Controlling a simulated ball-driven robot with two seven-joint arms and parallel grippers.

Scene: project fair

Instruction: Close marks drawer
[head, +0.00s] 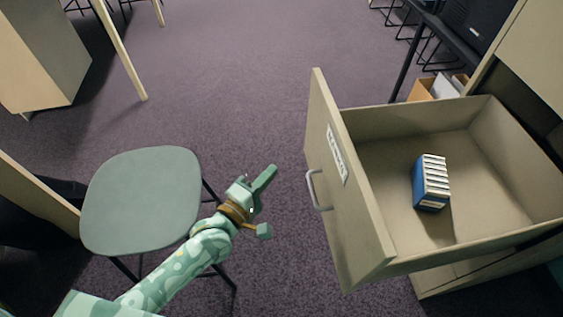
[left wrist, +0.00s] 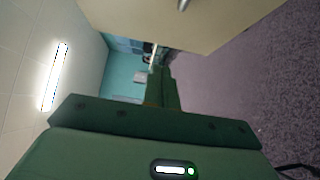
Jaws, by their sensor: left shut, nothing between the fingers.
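The marks drawer (head: 349,180) is beige and stands pulled far out of the cabinet at the right of the head view. Its front faces left and carries a label (head: 337,155) and a metal handle (head: 317,190). A blue and white box (head: 431,183) stands inside the drawer. My left gripper (head: 270,172) is shut and empty, a little left of the drawer front and apart from it. In the left wrist view the shut fingers (left wrist: 163,88) point toward the far wall, with a beige panel (left wrist: 215,22) above them. My right gripper is not in view.
A grey-green chair (head: 142,200) stands left of my left arm. A cardboard box (head: 436,87) with papers sits on the floor behind the drawer, near a dark table (head: 440,32). Carpet (head: 240,80) is clear beyond the gripper.

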